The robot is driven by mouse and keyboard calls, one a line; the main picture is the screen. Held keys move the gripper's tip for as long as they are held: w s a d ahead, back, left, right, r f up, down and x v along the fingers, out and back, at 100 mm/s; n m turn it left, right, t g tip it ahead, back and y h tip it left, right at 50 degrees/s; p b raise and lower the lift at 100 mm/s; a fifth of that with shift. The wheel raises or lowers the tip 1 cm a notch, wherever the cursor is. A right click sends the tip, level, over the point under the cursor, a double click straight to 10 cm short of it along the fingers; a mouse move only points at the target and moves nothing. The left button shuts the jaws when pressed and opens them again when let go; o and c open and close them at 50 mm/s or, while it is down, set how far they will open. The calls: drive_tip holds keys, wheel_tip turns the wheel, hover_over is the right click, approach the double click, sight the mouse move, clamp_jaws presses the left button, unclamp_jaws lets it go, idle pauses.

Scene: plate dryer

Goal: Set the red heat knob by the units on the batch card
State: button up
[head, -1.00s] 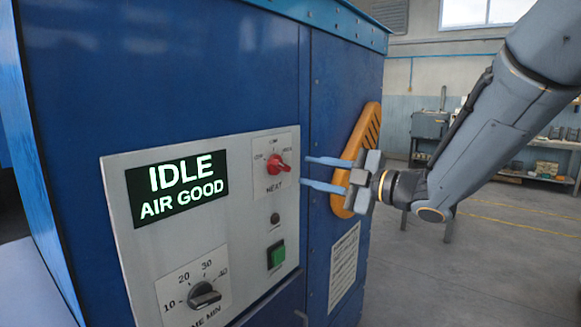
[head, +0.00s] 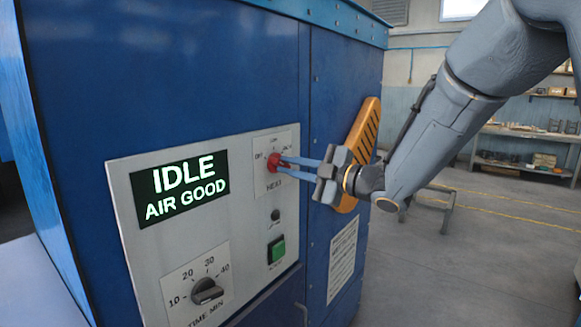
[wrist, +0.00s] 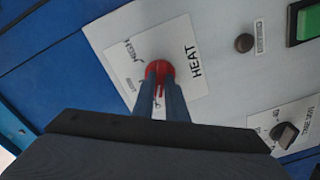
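The red heat knob (head: 272,162) sits on a small white plate marked HEAT on the dryer's grey control panel (head: 125,195). My gripper (head: 281,163) reaches in from the right, its two blue-grey fingers drawn close together at the knob. In the wrist view, the red knob (wrist: 160,68) shows at the fingertips and between them, and the fingers (wrist: 162,85) appear closed on its grip. The fingers partly hide the knob, so its pointer setting is unclear. No card that I can identify as the batch card shows.
A display (head: 182,188) reads IDLE, AIR GOOD. Below are a black time knob (head: 207,291) and a green button (head: 276,250). An orange slotted handle (head: 362,145) and a printed white sheet (head: 342,262) are right of the panel. Open floor lies further right.

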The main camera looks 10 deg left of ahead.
drive_tip(key=shift+m, duration=0.3)
clamp_jaws()
drive_tip(key=m+p, duration=0.2)
drive_tip(key=m, duration=0.3)
drive_tip(key=m+p, duration=0.2)
drive_tip(key=m, duration=0.4)
drive_tip(key=shift+m+p, duration=0.3)
drive_tip(key=shift+p, duration=0.05)
drive_tip(key=o, duration=0.7)
unclamp_jaws()
